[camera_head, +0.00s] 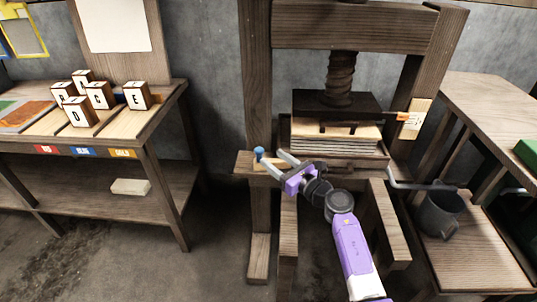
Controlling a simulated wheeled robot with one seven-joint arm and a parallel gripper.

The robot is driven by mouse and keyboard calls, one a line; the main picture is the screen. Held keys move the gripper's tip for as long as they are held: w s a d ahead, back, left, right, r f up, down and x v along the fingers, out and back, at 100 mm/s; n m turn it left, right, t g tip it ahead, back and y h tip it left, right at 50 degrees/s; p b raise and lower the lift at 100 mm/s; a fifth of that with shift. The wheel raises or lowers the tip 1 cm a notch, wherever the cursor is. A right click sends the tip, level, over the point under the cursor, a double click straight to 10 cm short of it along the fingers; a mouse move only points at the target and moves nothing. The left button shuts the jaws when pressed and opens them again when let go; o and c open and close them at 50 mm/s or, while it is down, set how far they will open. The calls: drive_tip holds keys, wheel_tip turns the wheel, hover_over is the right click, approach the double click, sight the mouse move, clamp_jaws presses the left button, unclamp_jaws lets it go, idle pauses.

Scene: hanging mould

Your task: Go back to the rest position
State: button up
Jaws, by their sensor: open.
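My gripper (270,160) is at the left front of the wooden screw press (257,75). Its two pale fingers point up and to the left and are spread apart, with nothing seen held between them. A small blue-topped peg (259,154) stands at the left end of the press's front ledge, close to the left fingertip; I cannot tell whether they touch. My purple and white arm reaches up from the bottom of the view, in front of the press.
A dark press plate (336,105) sits over pale stacked boards (333,144). The left table (169,96) holds several lettered blocks (136,95). A grey bucket (440,213) and a right-hand bench (497,101) stand right of the press. Floor between left table and press is clear.

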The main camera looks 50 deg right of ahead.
drive_tip(key=shift+s, duration=0.2)
idle(0.6)
wheel_tip(320, 180, up, 7)
drive_tip(key=s+m+t+h, duration=0.2)
drive_tip(key=m, duration=0.7)
drive_tip(key=s+a+r+m+g+y+p, duration=0.1)
drive_tip(key=s+a+r+m+p, duration=0.1)
drive_tip(key=s+a+m, duration=0.6)
drive_tip(key=s+a+r+m+g+y+p, duration=0.1)
drive_tip(key=s+a+r+m+g+p, duration=0.1)
drive_tip(key=s+a+m+p, duration=0.3)
drive_tip(key=s+a+r+m+g+y+p, duration=0.2)
drive_tip(key=s+a+r+m+p, duration=0.2)
drive_tip(key=s+a+m, duration=0.8)
drive_tip(key=s+a, duration=0.6)
drive_tip(key=s, duration=0.5)
drive_tip(key=shift+m, duration=0.3)
